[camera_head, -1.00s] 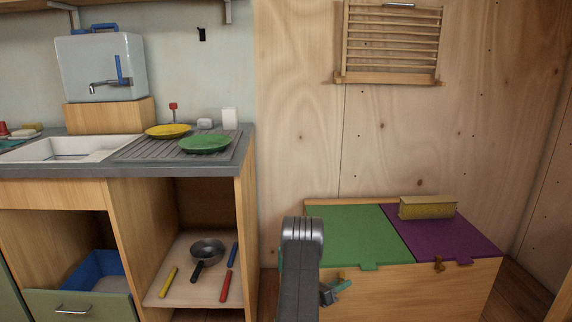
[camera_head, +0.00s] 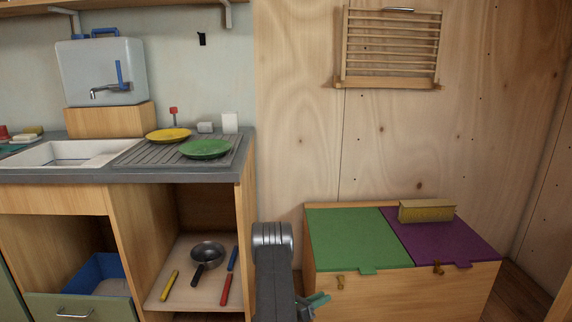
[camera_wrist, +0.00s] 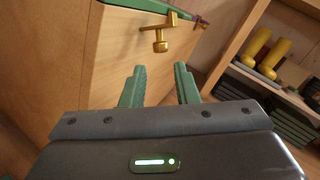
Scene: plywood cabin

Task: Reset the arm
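My arm stands in the lower middle of the head view, in front of the gap between the sink cabinet and the wooden chest. My gripper (camera_wrist: 160,88) shows in the wrist view with its two green fingers apart and nothing between them. Part of its green fingers also shows at the bottom of the head view (camera_head: 316,302). Beyond the fingers, apart from them, is the front of the wooden chest (camera_wrist: 112,65) with a brass latch (camera_wrist: 160,38).
The chest has a green lid (camera_head: 355,238) and a purple lid (camera_head: 445,240) with a yellow block (camera_head: 426,211) on it. To the left are the sink counter (camera_head: 120,172), an open drawer (camera_head: 80,306) and a shelf with a pan (camera_head: 207,251). Yellow dumbbells (camera_wrist: 268,55) sit on another shelf.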

